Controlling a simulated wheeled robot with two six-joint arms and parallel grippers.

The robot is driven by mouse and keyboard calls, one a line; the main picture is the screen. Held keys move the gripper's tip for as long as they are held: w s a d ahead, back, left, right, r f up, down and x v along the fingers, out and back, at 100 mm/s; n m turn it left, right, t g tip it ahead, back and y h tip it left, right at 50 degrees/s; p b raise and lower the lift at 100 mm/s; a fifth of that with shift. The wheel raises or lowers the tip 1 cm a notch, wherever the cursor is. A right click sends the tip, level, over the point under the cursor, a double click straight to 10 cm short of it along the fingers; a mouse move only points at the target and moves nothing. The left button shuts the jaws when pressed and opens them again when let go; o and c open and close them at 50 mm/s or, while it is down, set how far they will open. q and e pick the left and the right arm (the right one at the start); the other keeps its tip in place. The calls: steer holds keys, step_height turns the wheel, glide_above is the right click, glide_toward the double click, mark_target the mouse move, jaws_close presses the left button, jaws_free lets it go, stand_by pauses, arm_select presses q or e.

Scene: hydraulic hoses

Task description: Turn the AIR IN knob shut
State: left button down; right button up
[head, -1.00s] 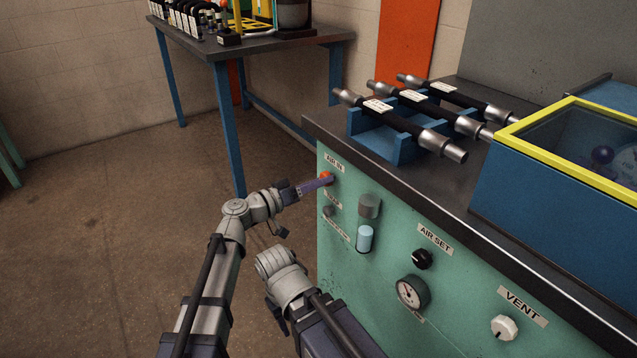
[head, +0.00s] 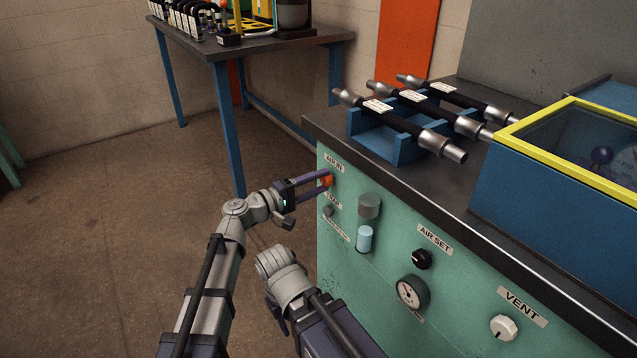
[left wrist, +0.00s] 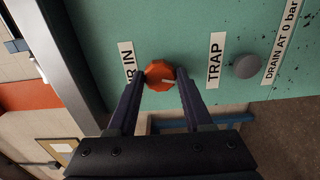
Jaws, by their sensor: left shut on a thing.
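The AIR IN knob (head: 328,180) is a small orange knob on the green panel, below its AIR IN label (head: 334,162). In the left wrist view the orange knob (left wrist: 159,76) shows a pale mark on its face. My left gripper (head: 326,182) is shut on the knob, with one finger on each side of it. The left wrist view shows both fingertips (left wrist: 160,74) against the knob's sides. My right gripper cannot be made out; my right arm shows at the bottom of the head view.
Near the knob are the grey TRAP knob (left wrist: 247,66) and a clear-bowled filter (head: 365,238). Further right are the black AIR SET knob (head: 422,259), a gauge (head: 411,292) and the white VENT knob (head: 504,327). The dark bench top (head: 340,135) overhangs the panel.

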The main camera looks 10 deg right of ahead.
arm_select(q)
steer(key=shift+n, duration=1.5)
steer(key=shift+c, duration=1.5)
jaws_free()
steer(key=v, duration=0.7)
steer(key=shift+a, duration=0.4)
steer(key=shift+s, duration=0.15)
